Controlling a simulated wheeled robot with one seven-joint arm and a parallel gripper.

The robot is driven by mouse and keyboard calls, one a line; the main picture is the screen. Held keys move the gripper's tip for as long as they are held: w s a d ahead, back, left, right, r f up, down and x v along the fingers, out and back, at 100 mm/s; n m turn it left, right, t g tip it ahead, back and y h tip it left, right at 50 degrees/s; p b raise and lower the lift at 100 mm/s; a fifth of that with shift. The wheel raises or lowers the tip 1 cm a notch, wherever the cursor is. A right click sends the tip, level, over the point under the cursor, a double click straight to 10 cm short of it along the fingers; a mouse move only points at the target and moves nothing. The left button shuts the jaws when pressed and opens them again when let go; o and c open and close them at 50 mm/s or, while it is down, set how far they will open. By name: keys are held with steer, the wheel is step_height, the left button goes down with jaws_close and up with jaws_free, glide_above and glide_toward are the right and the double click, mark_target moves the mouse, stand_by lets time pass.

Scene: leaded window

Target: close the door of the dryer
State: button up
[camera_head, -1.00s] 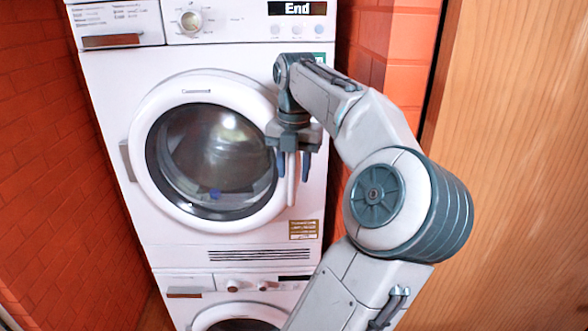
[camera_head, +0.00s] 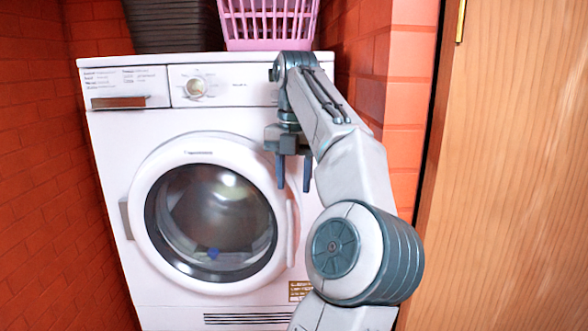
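The dryer (camera_head: 112,165) is the white front-loading machine in the middle of the head view. Its round door (camera_head: 150,270) has a white ring, dark glass and a hinge at the left. The door sits against or very near the front; I cannot tell whether it is latched. A white upright handle (camera_head: 291,235) is on the door's right edge. My gripper (camera_head: 294,186) points down in front of the door's upper right. Its two dark fingers are apart with nothing visible between them, and their tips are above most of the handle.
A pink basket (camera_head: 268,25) and a dark basket (camera_head: 172,28) stand on top of the dryer. A brick wall (camera_head: 45,190) is close at the left. Another brick strip and a wooden panel (camera_head: 505,170) stand at the right.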

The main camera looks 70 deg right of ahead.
steer(key=shift+r, duration=0.95)
steer(key=shift+a, duration=0.1)
